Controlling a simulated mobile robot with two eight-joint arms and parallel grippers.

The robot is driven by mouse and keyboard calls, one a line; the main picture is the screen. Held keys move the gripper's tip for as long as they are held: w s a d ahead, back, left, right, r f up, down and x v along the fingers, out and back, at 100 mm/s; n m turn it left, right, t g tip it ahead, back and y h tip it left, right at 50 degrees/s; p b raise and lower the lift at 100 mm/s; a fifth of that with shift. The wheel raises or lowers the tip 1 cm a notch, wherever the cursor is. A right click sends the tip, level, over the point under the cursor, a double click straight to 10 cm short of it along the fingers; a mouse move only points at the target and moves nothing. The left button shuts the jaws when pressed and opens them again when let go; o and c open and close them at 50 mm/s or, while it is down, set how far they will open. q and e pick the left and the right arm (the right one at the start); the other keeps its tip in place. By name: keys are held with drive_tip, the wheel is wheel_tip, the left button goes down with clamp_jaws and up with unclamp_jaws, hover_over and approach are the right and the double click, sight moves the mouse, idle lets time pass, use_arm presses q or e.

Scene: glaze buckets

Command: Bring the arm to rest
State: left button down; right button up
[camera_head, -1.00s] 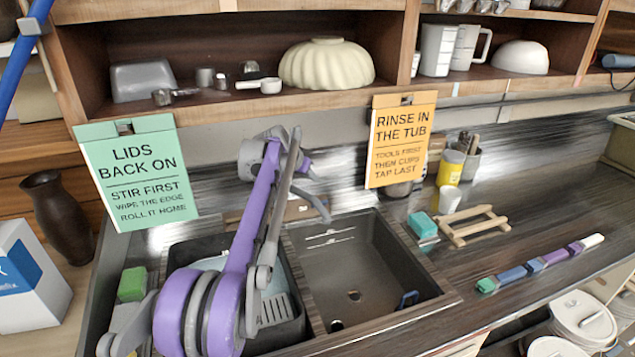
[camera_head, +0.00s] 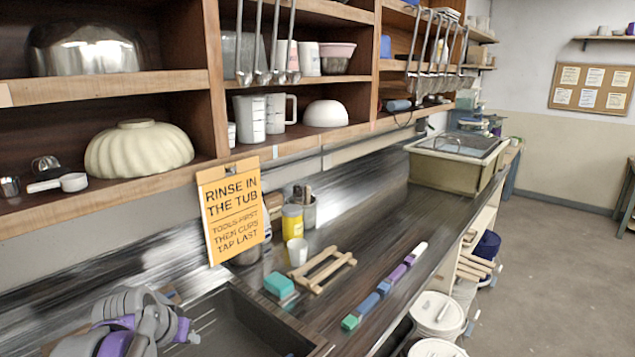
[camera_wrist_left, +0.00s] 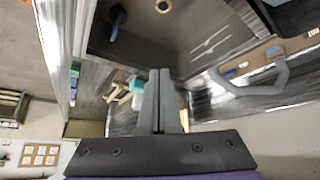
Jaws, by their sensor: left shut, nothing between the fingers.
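My left arm, purple and grey, is folded at the lower left of the head view, over the sink side of the counter. Its left gripper (camera_head: 188,334) is small and partly hidden there. In the left wrist view the two grey fingers of the left gripper (camera_wrist_left: 160,78) are shut together with nothing between them. The sink (camera_head: 240,325) lies beside the arm in the head view, and its basin is at the top of the left wrist view. My right gripper is in neither view.
An orange sign (camera_head: 231,215) hangs from the shelf edge above the sink. A teal sponge (camera_head: 280,286), wooden rack (camera_head: 322,270), yellow jar (camera_head: 292,222) and row of coloured blocks (camera_head: 384,286) are on the counter. White buckets (camera_head: 437,315) stand below. Open floor (camera_head: 560,265) lies right.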

use_arm(q)
drive_tip(key=shift+g+y, duration=0.3)
drive_tip(key=shift+g, duration=0.2)
drive_tip(key=s+d+f, duration=0.2)
drive_tip(key=s+f, duration=0.3)
drive_tip(key=s, duration=0.2)
drive_tip(key=s+d+f, duration=0.3)
drive_tip(key=s+f, duration=0.2)
drive_tip(key=s, duration=0.2)
drive_tip(key=s+d+f, duration=0.3)
drive_tip(key=s+f, duration=0.2)
drive_tip(key=s, duration=0.3)
drive_tip(key=shift+d, duration=0.15)
